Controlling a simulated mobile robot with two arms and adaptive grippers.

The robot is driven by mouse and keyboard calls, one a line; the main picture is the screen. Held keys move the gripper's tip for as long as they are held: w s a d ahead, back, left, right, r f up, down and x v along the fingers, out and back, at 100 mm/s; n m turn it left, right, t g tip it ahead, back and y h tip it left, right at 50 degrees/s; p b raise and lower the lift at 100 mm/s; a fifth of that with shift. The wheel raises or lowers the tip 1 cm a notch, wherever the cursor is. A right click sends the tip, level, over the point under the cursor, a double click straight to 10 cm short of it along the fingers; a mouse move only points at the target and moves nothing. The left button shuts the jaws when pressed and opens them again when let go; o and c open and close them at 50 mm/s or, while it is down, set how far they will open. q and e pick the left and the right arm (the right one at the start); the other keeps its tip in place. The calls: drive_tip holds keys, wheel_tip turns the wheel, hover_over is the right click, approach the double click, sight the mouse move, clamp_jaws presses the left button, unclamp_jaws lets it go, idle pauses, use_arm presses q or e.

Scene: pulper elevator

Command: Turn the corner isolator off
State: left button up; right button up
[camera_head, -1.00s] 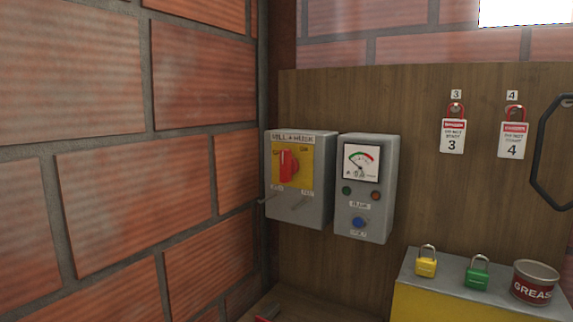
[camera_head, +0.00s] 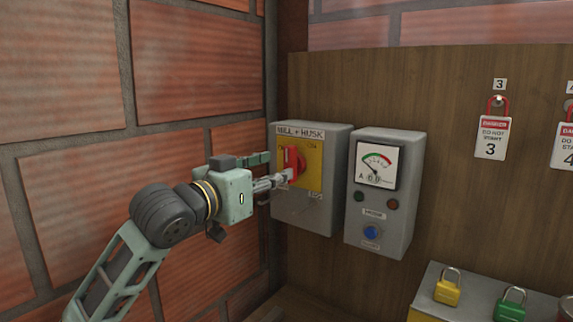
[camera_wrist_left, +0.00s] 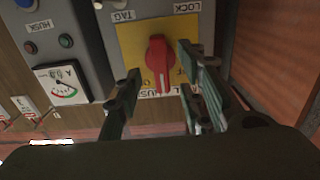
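The corner isolator is a grey box (camera_head: 335,190) labelled "MILL + HUSK", on the wooden board by the brick corner. Its red handle (camera_head: 292,160) sits on a yellow plate (camera_head: 314,176) and stands upright in the head view. My left gripper (camera_head: 278,170) reaches in from the left, its fingertips at the handle. In the left wrist view my left gripper (camera_wrist_left: 158,85) is open, one finger on each side of the red handle (camera_wrist_left: 158,62). Whether a finger touches the handle I cannot tell. My right gripper is not in view.
A grey meter box (camera_head: 383,215) with a dial, lamps and a blue button stands just right of the isolator. A brick wall (camera_head: 70,190) is close on the left. Yellow (camera_head: 447,290) and green (camera_head: 510,305) padlocks stand on a box at lower right.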

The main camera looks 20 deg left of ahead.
sight(285, 168)
use_arm(q)
drive_tip(key=shift+p+x, duration=0.6)
drive_tip(key=shift+x, duration=1.8)
clamp_jaws()
